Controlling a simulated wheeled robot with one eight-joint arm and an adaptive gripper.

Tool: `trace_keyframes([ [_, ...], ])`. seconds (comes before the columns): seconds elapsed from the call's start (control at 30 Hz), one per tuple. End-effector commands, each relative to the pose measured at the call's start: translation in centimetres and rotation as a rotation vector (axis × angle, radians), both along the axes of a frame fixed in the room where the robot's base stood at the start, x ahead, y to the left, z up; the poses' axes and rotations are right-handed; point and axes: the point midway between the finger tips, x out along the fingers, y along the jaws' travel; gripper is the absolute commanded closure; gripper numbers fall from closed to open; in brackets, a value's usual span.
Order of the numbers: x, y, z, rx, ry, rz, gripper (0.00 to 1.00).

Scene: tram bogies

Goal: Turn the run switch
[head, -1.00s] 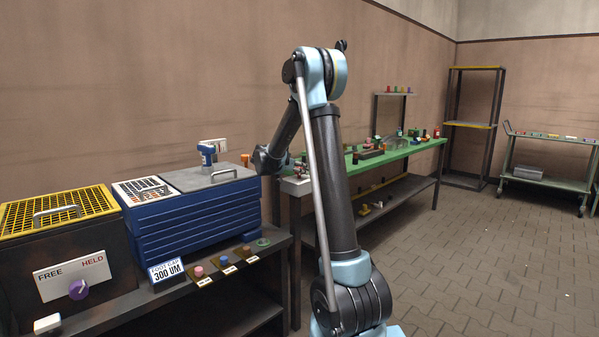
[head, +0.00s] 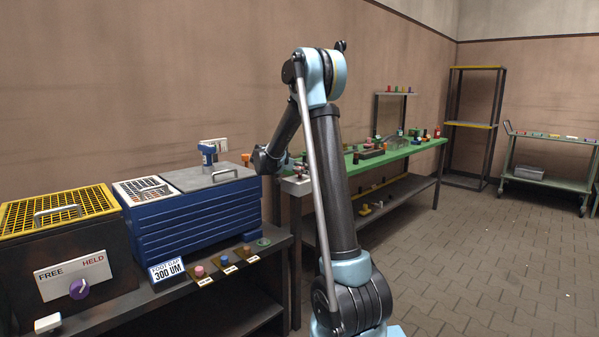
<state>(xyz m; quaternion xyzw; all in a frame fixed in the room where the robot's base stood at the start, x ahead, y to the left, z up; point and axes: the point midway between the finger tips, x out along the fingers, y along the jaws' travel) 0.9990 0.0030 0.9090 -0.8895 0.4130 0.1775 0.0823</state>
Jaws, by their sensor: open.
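A purple rotary knob (head: 79,288) sits on a white plate (head: 55,284) marked FREE on the left and HELD on the right. The plate is on the front of the dark box with a yellow grille, at the far left. I see no label reading "run", so I cannot tell whether this knob is the run switch. My arm stands mid-picture, with its dark wrist (head: 266,160) beyond the right end of the blue cabinet, well away from the knob.
A blue cabinet (head: 190,228) stands beside the grille box (head: 50,212). A green workbench (head: 400,153) with small parts stands behind my arm.

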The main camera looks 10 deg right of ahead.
Motion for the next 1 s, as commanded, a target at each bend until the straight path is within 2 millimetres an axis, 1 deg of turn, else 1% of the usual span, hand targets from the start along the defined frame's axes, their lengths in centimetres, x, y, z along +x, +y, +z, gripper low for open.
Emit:
trace_keyframes([
  [0.17, -1.0, 1.2, 0.6, 0.000, 0.000, 0.001, 0.41],
  [0.5, -4.7, 5.8, 3.0, 0.001, 0.001, 0.004, 0.41],
  [0.6, -5.6, 6.9, 3.6, 0.000, 0.001, 0.004, 0.41],
  [0.8, -6.7, 8.2, 4.3, 0.000, 0.001, 0.001, 0.41],
  [1.0, -6.9, 8.4, 4.4, 0.001, 0.000, 0.001, 0.41],
])
